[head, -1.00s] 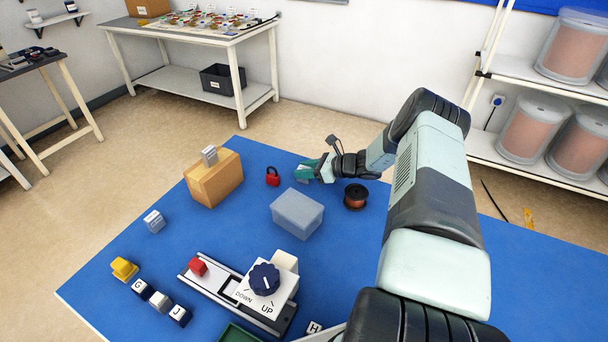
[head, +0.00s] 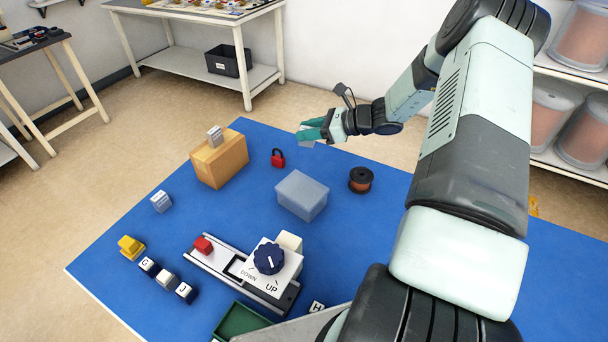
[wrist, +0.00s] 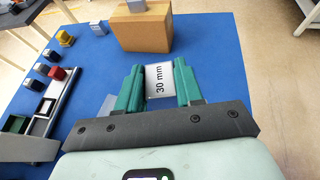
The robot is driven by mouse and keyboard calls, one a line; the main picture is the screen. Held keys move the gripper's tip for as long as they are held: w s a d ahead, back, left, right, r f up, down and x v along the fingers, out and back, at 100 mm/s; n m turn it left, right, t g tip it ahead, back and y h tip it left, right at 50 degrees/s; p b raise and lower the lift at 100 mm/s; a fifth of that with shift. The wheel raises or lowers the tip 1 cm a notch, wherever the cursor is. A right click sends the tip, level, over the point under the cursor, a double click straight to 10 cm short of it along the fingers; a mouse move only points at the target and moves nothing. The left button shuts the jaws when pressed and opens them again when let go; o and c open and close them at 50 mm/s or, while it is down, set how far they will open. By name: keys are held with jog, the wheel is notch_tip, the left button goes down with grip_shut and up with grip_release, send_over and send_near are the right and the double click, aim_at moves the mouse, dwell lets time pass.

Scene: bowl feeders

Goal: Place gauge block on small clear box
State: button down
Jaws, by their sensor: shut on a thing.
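My gripper (head: 314,130) has teal fingers shut on a grey gauge block (head: 306,142), held in the air above the mat's far part. In the wrist view the block (wrist: 160,83) reads "30 mm" between the fingers (wrist: 158,90). The small clear box (head: 301,196), pale and translucent, stands on the blue mat, nearer the head camera than my gripper. Its top is bare.
A cardboard box (head: 222,163) bears another grey block (head: 215,136). A red padlock (head: 278,158) and copper spool (head: 361,180) flank the clear box's far side. Another grey block (head: 161,201) sits at left.

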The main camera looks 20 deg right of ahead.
jog(key=s+a+r+n+g+y, duration=0.15)
jog(key=s+a+r, duration=0.25)
jog(key=s, duration=0.5)
send_over(304, 188)
jog(key=shift+n, duration=0.25)
notch_tip(304, 188, down, 6)
jog(key=shift+w+r, duration=0.1)
jog(key=shift+r, duration=0.05)
jog(key=shift+g, duration=0.25)
jog(key=shift+f, duration=2)
jog(key=shift+f, duration=0.1)
jog(key=c, duration=0.7)
grip_release()
jog(key=shift+c, duration=0.2)
jog(key=v, duration=1.2)
jog(key=shift+r, duration=0.2)
